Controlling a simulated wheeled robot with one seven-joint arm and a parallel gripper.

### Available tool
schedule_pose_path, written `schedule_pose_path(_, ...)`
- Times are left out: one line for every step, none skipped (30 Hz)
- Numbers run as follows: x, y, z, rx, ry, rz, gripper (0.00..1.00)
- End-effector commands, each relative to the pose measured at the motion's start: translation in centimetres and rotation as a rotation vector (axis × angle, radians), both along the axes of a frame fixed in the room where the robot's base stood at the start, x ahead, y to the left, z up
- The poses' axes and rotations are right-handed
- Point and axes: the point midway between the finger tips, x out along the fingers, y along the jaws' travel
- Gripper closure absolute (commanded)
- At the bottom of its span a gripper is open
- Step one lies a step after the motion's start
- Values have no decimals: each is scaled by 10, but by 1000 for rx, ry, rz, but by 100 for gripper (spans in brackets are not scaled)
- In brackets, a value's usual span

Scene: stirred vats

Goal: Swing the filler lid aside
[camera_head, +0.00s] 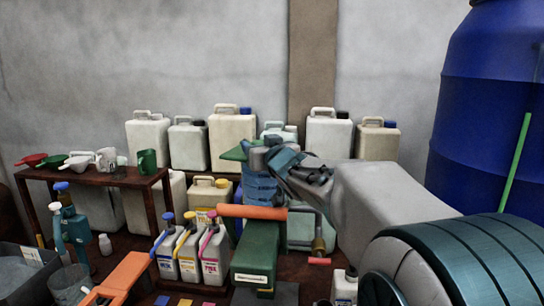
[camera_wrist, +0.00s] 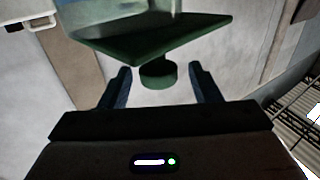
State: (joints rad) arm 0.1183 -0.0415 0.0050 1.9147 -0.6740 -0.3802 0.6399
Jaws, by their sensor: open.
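A dark green flat lid (camera_wrist: 150,42) with a short round knob (camera_wrist: 158,74) fills the upper middle of the wrist view. It lies against a pale green see-through body (camera_wrist: 115,15). My gripper (camera_wrist: 160,69) is open, with one finger on each side of the knob and a visible gap on both sides. In the head view a green corner, apparently of the lid (camera_head: 233,153), shows just left of my wrist.
Several pale jugs (camera_head: 233,140) stand behind along the wall. Below are a green box (camera_head: 256,252), an orange bar (camera_head: 252,212) and small labelled bottles (camera_head: 187,254). A wooden stand (camera_head: 98,176) is at left; a big blue vat (camera_head: 480,110) stands at right.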

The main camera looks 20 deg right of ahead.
Motion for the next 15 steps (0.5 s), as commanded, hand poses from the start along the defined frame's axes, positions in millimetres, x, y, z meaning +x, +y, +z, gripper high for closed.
schedule_pose_path(-9,-1,1,-1,-3,-1,43)
schedule_pose_path(-15,-2,0,-2,-2,0,43)
schedule_pose_path(-22,-2,1,-2,-3,0,43)
schedule_pose_path(-28,-3,1,-1,-2,0,43)
schedule_pose_path(-34,-4,1,-1,-3,0,43)
schedule_pose_path(-42,-5,1,-2,-2,0,43)
schedule_pose_path(-47,-5,1,-2,-3,0,43)
schedule_pose_path(-53,-5,1,-1,-2,1,43)
schedule_pose_path(-61,-6,1,-2,-2,1,43)
schedule_pose_path(-66,-7,1,-2,-2,1,43)
schedule_pose_path(-72,-8,2,-1,-3,1,43)
schedule_pose_path(-79,-8,2,-1,-3,2,43)
schedule_pose_path(-83,-8,2,-1,-3,3,43)
schedule_pose_path(-88,-9,1,-1,-2,2,43)
schedule_pose_path(-94,-10,1,0,-3,2,43)
